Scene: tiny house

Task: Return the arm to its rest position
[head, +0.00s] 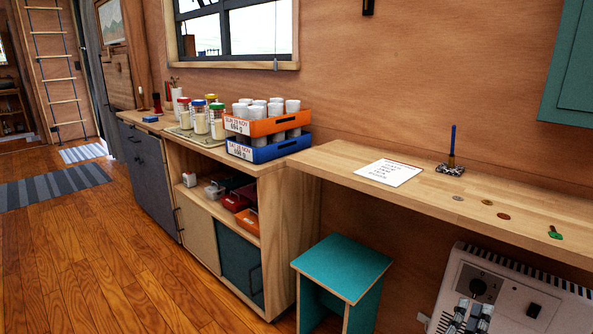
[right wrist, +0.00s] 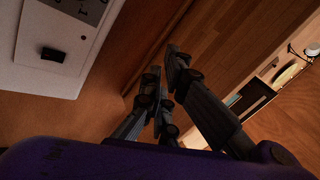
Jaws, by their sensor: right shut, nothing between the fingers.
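My right gripper (head: 469,306) shows at the bottom right of the head view, with only its grey fingers in the frame. It appears below the wooden counter's level, in front of a white appliance. In the right wrist view the fingers (right wrist: 163,62) are shut with nothing between them. The white appliance lies at the upper left there, apart from the fingertips. The rest of my right arm is hidden in the head view. My left gripper is in neither view.
A wooden counter (head: 420,190) runs along the wall, bearing a paper sheet (head: 388,173). The white appliance (head: 530,300) stands below it. A teal stool (head: 343,265) stands beside the cabinet (head: 290,215). Orange (head: 268,125) and blue (head: 270,149) crates sit on top.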

